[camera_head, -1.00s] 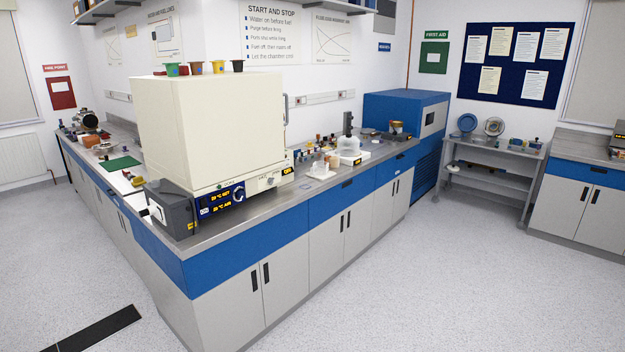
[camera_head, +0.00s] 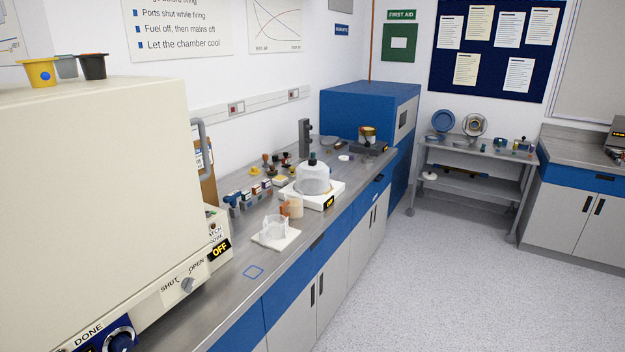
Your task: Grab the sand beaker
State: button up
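On the grey bench, a small beaker with tan, sand-like contents (camera_head: 295,209) stands just behind a clear glass beaker (camera_head: 275,229). The clear beaker stands on a white square tile (camera_head: 276,240) and looks empty. An orange-brown piece shows at the tan beaker's left side; I cannot tell whether it is part of it. No label is readable on either beaker, so I cannot be sure which is the sand beaker. My gripper is not in view.
A cream chamber (camera_head: 95,200) fills the left, with a handle on its right side. Behind the beakers is a white scale-like device (camera_head: 322,200) with a glass dome (camera_head: 312,179). A rack of small bottles (camera_head: 250,199) stands to their left. Floor at right (camera_head: 470,290) is clear.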

aim_at(292, 206)
jog(key=i+l+z, duration=0.15)
jog(key=i+z, duration=0.2)
jog(key=i, duration=0.45)
jog(key=i+j+z, duration=0.1)
jog(key=i+z, duration=0.25)
jog(key=i, duration=0.45)
jog(key=i+j+u, duration=0.1)
jog(key=i+u, duration=0.7)
jog(key=i+l+u, duration=0.1)
jog(key=i+u, duration=0.7)
